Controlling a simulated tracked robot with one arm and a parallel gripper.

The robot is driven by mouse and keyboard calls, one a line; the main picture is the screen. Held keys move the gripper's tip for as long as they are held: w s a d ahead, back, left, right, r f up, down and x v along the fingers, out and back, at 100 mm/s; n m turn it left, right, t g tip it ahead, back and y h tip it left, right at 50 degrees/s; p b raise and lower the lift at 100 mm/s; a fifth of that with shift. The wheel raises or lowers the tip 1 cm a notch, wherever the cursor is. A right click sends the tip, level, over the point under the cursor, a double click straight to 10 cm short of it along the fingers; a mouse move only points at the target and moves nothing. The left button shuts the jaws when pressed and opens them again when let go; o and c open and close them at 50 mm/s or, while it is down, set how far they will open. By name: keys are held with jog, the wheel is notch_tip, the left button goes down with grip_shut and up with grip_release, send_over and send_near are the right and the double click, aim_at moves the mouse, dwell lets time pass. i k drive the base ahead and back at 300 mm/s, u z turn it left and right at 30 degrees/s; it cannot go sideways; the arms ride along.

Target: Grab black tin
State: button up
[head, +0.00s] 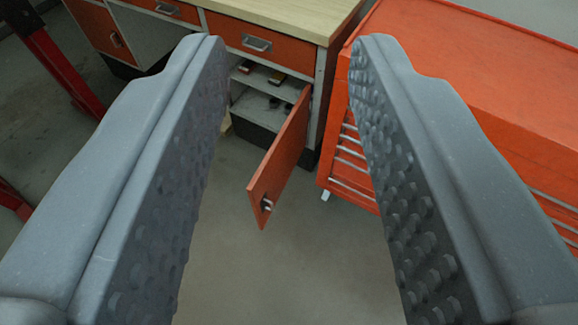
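My gripper (287,45) is open, with its two grey studded fingers wide apart on the left and right of the view and nothing between them. I cannot make out a black tin for certain. Small dark items (279,102) sit on a lower shelf inside the open cabinet, too small to identify. The cabinet door (284,160) is orange with a metal handle and hangs open towards me. The cabinet and door are beyond the fingertips, apart from them.
A workbench (285,14) with a wooden top and orange drawers holds the cabinet. An orange tool chest (470,70) stands at the right. Red metal legs (60,65) show at the left. Bare grey floor (270,270) lies in front of the door.

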aim_at(278, 78)
jog(key=u, duration=0.7)
jog(key=k, duration=0.85)
jog(key=u, duration=0.75)
jog(key=k, duration=0.45)
jog(key=u, duration=0.55)
jog(key=i, duration=2.4)
jog(key=z, duration=0.7)
jog(key=i, duration=1.3)
jog(key=z, duration=1.2)
jog(key=i, duration=1.1)
jog(key=z, duration=0.65)
